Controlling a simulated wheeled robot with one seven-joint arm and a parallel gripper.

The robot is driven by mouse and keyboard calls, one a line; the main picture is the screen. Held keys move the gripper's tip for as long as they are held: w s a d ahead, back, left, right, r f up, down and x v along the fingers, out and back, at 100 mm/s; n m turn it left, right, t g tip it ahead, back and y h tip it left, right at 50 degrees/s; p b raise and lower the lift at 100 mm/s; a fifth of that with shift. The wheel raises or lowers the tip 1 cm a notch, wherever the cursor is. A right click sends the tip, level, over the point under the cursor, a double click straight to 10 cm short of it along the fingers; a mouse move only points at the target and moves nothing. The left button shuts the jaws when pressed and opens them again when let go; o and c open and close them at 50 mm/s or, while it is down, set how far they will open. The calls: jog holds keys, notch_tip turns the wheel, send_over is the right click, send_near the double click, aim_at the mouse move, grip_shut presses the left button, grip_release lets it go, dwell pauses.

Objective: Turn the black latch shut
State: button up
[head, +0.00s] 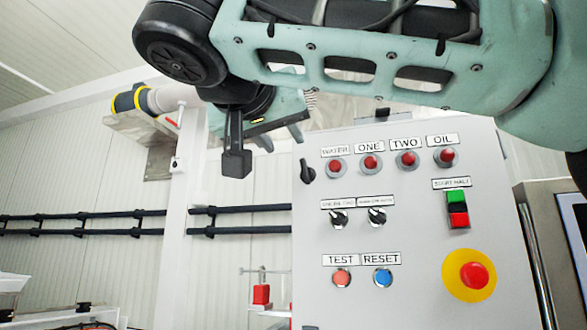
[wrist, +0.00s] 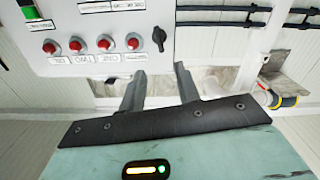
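The black latch (head: 307,172) is a small dark handle at the upper left edge of the grey control box (head: 400,220). Its narrow end points up and slightly left in the head view. It also shows in the wrist view (wrist: 159,38), where the box appears upside down. My gripper (head: 281,139) is above and a little left of the latch in the head view. In the wrist view my gripper (wrist: 158,80) has its two fingers spread apart with nothing between them. The latch shows beyond the fingertips, apart from them.
The box front carries several red lamps (head: 370,162), two black selector switches (head: 338,218), a start/halt switch (head: 457,209) and a red emergency button (head: 473,275). Black pipes (head: 240,230) run along the wall at left. A white post (head: 177,220) stands left of the box.

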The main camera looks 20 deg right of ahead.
aim_at(304, 168)
jog(key=p+x, duration=0.1)
jog(key=x, duration=1.1)
jog(key=shift+w+d, duration=0.1)
grip_shut()
